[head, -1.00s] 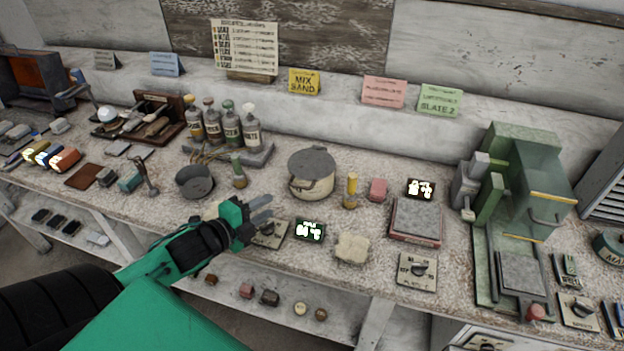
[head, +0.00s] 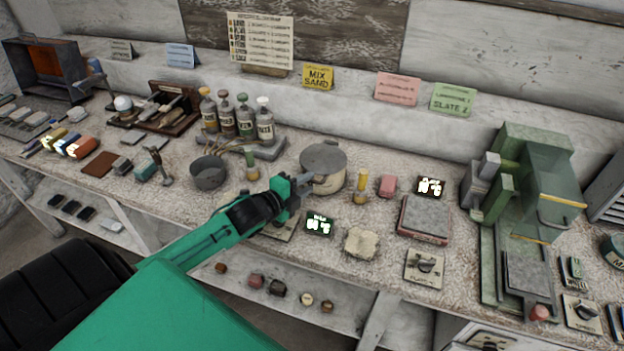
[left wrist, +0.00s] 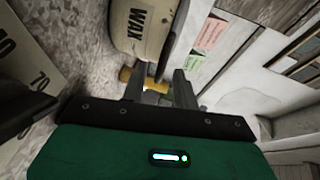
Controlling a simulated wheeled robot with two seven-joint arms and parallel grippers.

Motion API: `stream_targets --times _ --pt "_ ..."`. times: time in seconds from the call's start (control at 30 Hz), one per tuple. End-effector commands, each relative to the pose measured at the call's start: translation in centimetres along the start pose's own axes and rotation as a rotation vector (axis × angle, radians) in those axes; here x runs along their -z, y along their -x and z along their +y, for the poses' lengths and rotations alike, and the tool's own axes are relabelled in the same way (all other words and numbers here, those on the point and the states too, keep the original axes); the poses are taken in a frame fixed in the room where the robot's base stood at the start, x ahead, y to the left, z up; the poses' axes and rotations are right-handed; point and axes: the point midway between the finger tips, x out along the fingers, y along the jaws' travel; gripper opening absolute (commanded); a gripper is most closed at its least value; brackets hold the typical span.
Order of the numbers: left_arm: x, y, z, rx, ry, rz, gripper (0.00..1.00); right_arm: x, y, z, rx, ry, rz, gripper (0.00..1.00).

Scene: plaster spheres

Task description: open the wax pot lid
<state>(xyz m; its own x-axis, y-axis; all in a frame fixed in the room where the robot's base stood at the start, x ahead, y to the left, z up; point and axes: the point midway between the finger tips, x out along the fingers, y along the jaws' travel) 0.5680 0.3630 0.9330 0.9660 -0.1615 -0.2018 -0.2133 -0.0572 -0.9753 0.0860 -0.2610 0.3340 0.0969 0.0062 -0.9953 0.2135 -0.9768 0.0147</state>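The wax pot (head: 331,184) is a cream, round pot with a grey lid (head: 322,156) sitting on top, closed. It stands on the workbench near the middle of the head view. In the left wrist view the pot (left wrist: 138,28) appears turned on its side, with dark lettering, at the top. My left gripper (head: 308,179) is at the pot's left front side, its fingertips close to the rim. Its two fingers (left wrist: 160,85) are apart with nothing held between them. Whether they touch the pot cannot be told. My right gripper is not in view.
A yellow-topped bottle (head: 360,187) stands just right of the pot. A dark pan (head: 209,174) and several bottles (head: 245,120) are to the left. A small green display (head: 318,225) and a cream lump (head: 361,243) lie in front.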

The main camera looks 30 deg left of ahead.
Motion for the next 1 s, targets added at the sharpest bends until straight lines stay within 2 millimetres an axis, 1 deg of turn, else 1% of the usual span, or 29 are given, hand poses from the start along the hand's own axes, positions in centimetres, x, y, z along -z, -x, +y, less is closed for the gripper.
stream_targets --times 0.1,0.3,0.63,0.67,0.7,0.77,0.8,1.0 --pt "-0.1 -1.4 -0.1 0.001 0.001 -0.001 0.30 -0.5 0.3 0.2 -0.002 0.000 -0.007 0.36" --pt "0.0 -2.6 -0.1 0.001 0.001 0.000 0.30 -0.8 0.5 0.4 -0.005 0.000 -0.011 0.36" --pt "0.0 -2.8 0.0 0.000 0.000 0.000 0.30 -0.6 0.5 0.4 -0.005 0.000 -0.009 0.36" --pt "0.0 -2.8 0.0 0.000 0.000 0.000 0.28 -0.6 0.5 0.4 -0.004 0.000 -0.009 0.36" --pt "0.0 -2.8 0.0 0.000 0.000 0.000 0.20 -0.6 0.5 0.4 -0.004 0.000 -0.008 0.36" --pt "0.0 -2.8 0.0 0.000 0.000 0.000 0.08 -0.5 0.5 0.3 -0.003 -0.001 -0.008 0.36" --pt "0.0 -2.8 0.0 0.000 0.000 0.000 0.01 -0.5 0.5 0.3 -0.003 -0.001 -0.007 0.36" --pt "0.0 -2.8 0.1 -0.003 0.001 0.000 0.00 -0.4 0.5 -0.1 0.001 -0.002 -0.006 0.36"
